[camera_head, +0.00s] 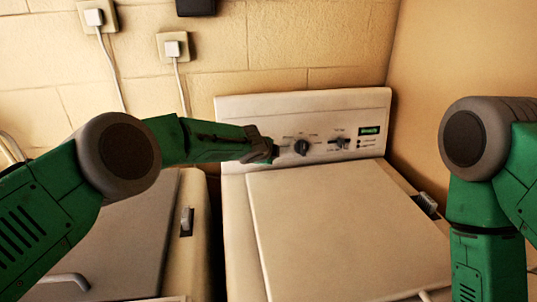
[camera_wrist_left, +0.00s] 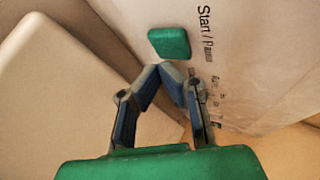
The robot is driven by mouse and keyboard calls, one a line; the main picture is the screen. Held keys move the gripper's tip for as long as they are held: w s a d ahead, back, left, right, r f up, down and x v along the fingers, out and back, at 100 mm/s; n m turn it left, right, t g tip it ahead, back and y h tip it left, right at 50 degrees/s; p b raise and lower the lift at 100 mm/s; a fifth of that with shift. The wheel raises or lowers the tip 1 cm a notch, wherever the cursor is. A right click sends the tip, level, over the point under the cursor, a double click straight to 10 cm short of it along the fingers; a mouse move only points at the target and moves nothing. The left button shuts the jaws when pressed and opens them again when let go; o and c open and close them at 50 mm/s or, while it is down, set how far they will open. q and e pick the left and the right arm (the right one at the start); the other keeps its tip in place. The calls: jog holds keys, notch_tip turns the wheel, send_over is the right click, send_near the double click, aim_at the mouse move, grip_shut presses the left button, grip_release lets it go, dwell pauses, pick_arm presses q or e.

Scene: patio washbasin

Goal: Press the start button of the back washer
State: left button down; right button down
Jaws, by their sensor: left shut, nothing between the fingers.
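A white top-loading washer (camera_head: 340,225) stands against the wall, its control panel (camera_head: 235,107) upright at the back. In the left wrist view, a green start button (camera_wrist_left: 169,43) sits on the panel beside the printed "Start / Pause". My left gripper (camera_head: 272,151) reaches the left part of the panel and hides the button in the head view. In the wrist view my left gripper (camera_wrist_left: 168,70) is shut and empty, its fingertips just below the button's lower edge; I cannot tell whether they touch the panel. My right arm (camera_head: 488,210) hangs at the right; its gripper is out of view.
Another machine (camera_head: 115,240) stands at the left. Two plugged sockets (camera_head: 174,46) with cables are on the brick wall.

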pick_arm(q)
jog(key=shift+w+a, duration=0.1)
jog(key=shift+a, duration=0.45)
pick_arm(e)
jog(key=shift+a+f, duration=0.1)
jog(key=shift+a, duration=0.35)
pick_arm(q)
jog(key=shift+d+b, duration=0.15)
jog(key=shift+b, duration=0.2)
pick_arm(e)
jog(key=shift+d+f, duration=0.1)
pick_arm(q)
jog(key=shift+w+d, duration=0.1)
jog(key=shift+d, duration=0.15)
pick_arm(e)
jog(key=shift+d+f, duration=0.2)
jog(key=shift+d, duration=0.05)
